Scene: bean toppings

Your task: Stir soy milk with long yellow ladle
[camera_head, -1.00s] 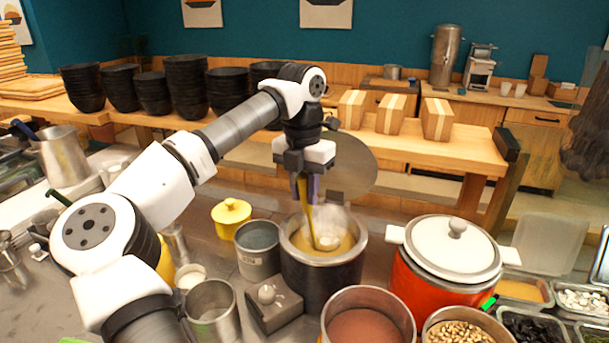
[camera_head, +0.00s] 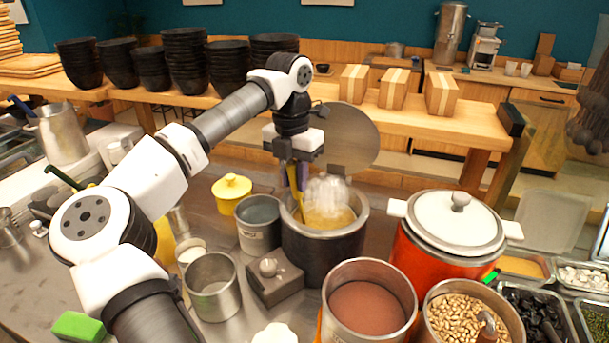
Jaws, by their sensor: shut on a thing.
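My gripper (camera_head: 292,178) is shut on the handle of the long yellow ladle (camera_head: 297,193), above the left rim of a dark pot. The ladle reaches down into the pot (camera_head: 322,252), which holds yellowish soy milk (camera_head: 330,218). The ladle's bowl end is hidden in the pot, and a whitish, steam-like patch blurs the liquid's surface. The ladle is tilted slightly.
A grey pot (camera_head: 258,226) and a yellow lidded jar (camera_head: 232,192) stand left of the dark pot. A red pot with a white lid (camera_head: 452,225) is at right. A pot of reddish-brown contents (camera_head: 366,308) stands in front. Black bowls (camera_head: 205,68) line the back counter.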

